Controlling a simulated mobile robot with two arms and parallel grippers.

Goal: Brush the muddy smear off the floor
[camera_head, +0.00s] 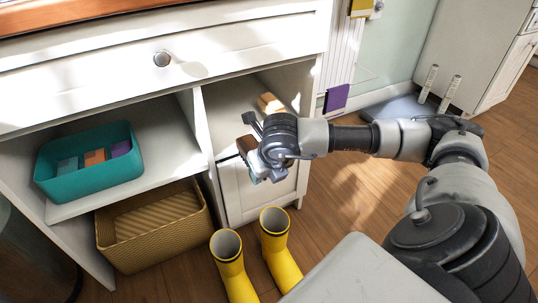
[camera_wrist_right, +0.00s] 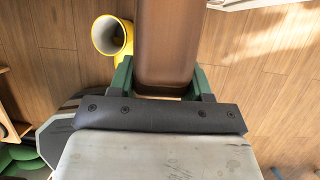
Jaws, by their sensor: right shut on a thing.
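My right gripper (camera_head: 262,160) is in front of the white cabinet, above the floor. It is shut on a brown wooden-looking brush (camera_head: 246,146), and some pale material shows below the gripper. In the right wrist view the brush (camera_wrist_right: 167,40) is a long brown block between the green fingers. The wooden floor (camera_head: 345,205) shows to the right of the cabinet and in the right wrist view (camera_wrist_right: 60,60). I cannot make out a muddy smear in either view; my arm and body hide part of the floor. My left gripper is not in view.
Two yellow boots (camera_head: 280,250) stand in front of the cabinet. A teal bin (camera_head: 88,182) with sponges is on a shelf above a wicker basket (camera_head: 150,255). A wooden block (camera_head: 270,103) sits in the right compartment. A purple cloth (camera_head: 336,98) hangs behind.

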